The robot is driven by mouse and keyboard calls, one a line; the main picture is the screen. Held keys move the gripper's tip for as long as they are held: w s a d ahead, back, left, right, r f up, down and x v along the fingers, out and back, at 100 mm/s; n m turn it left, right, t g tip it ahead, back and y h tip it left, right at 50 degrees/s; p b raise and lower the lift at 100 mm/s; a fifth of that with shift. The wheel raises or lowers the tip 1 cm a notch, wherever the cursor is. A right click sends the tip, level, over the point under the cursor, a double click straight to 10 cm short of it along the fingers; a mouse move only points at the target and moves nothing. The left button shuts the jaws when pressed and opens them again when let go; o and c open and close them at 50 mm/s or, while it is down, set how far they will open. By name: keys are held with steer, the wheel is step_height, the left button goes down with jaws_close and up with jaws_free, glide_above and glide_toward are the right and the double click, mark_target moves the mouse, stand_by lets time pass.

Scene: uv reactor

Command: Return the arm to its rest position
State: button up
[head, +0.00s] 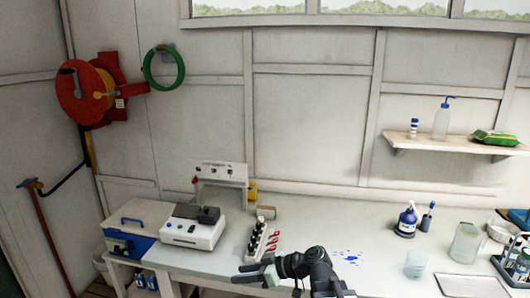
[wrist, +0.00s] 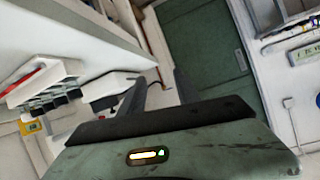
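My gripper (head: 246,273) is low in the middle of the head view, above the front part of the white bench (head: 335,220), on a dark folded arm. It points left. In the wrist view my gripper (wrist: 158,90) shows two dark fingers standing apart with nothing between them. The gripper is open and empty. A green housing with a small lit display fills the bottom of the wrist view.
A rack of dark-capped bottles (head: 258,240) stands close behind the gripper. A white instrument (head: 192,228) and a blue-and-white box (head: 130,225) are at left. A pump bottle (head: 407,220), beaker (head: 416,264) and jug (head: 466,242) stand at right. Blue spill (head: 347,256) lies behind my arm.

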steer(key=s+d+f+m+g+h, duration=0.1)
steer(key=s+d+f+m+h, duration=0.1)
steer(key=d+f+m+h, duration=0.2)
steer(key=s+d+f+m+g+h, duration=0.1)
steer(key=d+f+m+h, duration=0.3)
steer(key=d, duration=0.7)
steer(key=s+d+f+m+g+h, duration=0.1)
steer(key=s+d+f+m+h, duration=0.3)
steer(key=d, duration=0.4)
step_height(320, 180, down, 2)
steer(key=shift+d+f+m+g+b, duration=0.3)
steer(key=shift+m+b, duration=0.1)
steer(key=shift+m, duration=0.1)
